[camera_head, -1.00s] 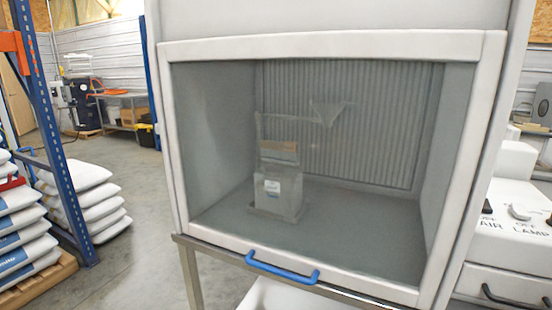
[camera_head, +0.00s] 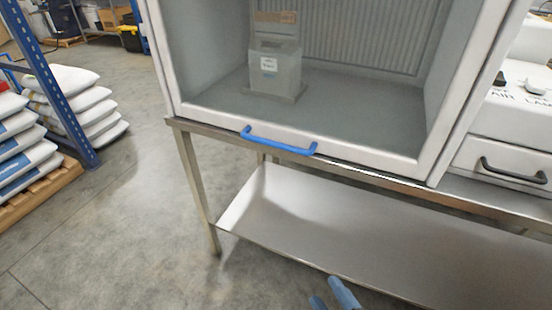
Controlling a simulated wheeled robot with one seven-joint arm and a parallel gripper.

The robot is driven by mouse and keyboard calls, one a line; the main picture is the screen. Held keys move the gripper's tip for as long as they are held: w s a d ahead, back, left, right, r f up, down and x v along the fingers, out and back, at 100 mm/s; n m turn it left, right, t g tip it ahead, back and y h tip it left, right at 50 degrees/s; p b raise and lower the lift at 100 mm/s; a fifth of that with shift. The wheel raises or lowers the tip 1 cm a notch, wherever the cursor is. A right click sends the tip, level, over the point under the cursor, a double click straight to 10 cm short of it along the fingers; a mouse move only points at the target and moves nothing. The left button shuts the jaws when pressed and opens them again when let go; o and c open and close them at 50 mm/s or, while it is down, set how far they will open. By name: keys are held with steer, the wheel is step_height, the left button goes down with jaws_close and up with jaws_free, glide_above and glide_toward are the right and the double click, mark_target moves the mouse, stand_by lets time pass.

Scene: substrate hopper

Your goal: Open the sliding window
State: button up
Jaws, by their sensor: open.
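The sliding window (camera_head: 350,160) is the white-framed clear front of a cabinet. Its bottom edge rests at the level of the steel bench top, and it looks shut. A blue bar handle (camera_head: 278,143) is fixed along its lower frame. My gripper (camera_head: 334,290) shows only in part at the bottom edge, as two blue-grey fingertips with a gap between them. It is open and empty, below and to the right of the handle in the picture, apart from it. The rest of my gripper is out of the frame.
A grey box-shaped device (camera_head: 274,72) stands inside the cabinet. A steel lower shelf (camera_head: 340,225) lies under the bench. A drawer with a black handle (camera_head: 514,170) is at the right. Stacked white sacks (camera_head: 75,100) and a blue rack post (camera_head: 45,80) stand left. The floor between is clear.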

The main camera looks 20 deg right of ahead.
steer(key=w+f+n+t+h+b, duration=0.1)
steer(key=w+n+h+b, duration=0.25)
steer(key=w, duration=1.15)
steer(key=n+t+h+b, duration=0.2)
steer(key=t+h+b, duration=0.1)
steer(key=h+b, duration=0.1)
glide_toward(276, 145)
steer(key=f+x, duration=0.1)
steer(key=x, duration=0.9)
steer(key=shift+w+d+r+p, duration=0.1)
steer(key=shift+w+r+p, duration=0.15)
steer(key=shift+w+p, duration=0.1)
jaws_close()
